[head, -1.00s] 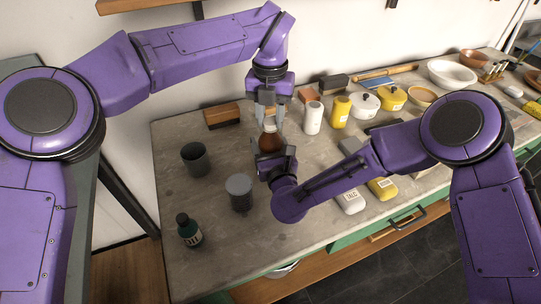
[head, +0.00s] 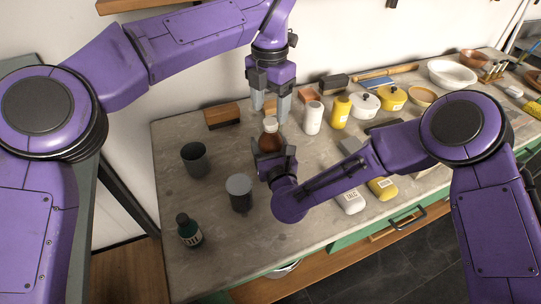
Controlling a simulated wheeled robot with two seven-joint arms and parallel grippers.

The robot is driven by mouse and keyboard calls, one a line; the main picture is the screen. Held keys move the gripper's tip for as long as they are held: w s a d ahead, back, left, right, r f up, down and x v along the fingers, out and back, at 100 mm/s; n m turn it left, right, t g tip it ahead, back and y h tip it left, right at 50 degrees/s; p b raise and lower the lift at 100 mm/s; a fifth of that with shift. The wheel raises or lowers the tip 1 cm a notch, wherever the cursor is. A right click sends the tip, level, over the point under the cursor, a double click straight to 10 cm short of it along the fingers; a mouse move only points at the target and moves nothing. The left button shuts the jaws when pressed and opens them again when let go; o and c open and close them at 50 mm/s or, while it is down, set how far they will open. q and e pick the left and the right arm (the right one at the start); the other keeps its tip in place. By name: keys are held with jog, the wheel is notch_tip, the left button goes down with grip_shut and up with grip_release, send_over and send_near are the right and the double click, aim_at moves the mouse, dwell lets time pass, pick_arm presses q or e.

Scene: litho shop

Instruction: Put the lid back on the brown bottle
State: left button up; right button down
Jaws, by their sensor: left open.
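The brown bottle (head: 270,142) stands upright on the grey counter. A pale lid (head: 270,124) sits on its top. My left gripper (head: 270,111) is open and empty, pointing down just above and behind the lid, with its fingers apart from it. My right gripper (head: 275,158) is low at the front of the bottle, with a jaw at either side of its lower part. It looks shut on the bottle, though the contact is partly hidden.
A dark cup (head: 195,159), a grey-lidded jar (head: 239,193) and a dark green bottle (head: 189,231) stand to the left. A white bottle (head: 313,117) and a yellow bottle (head: 340,111) stand close on the right. A wooden-backed brush (head: 222,116) lies behind left.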

pick_arm(q)
notch_tip(320, 180, up, 9)
dwell(0.3)
pick_arm(e)
jog(key=shift+c, duration=0.2)
grip_release()
pick_arm(q)
jog(key=shift+f, duration=0.1)
pick_arm(e)
jog(key=shift+s+d+f, duration=0.1)
jog(key=shift+s, duration=0.3)
jog(key=b+v, duration=0.3)
jog(key=v, duration=0.6)
jog(key=shift+s, duration=0.1)
pick_arm(q)
notch_tip(320, 180, down, 3)
jog(key=shift+f, duration=0.1)
pick_arm(e)
jog(key=shift+s+d, duration=0.15)
jog(key=shift+s, duration=0.1)
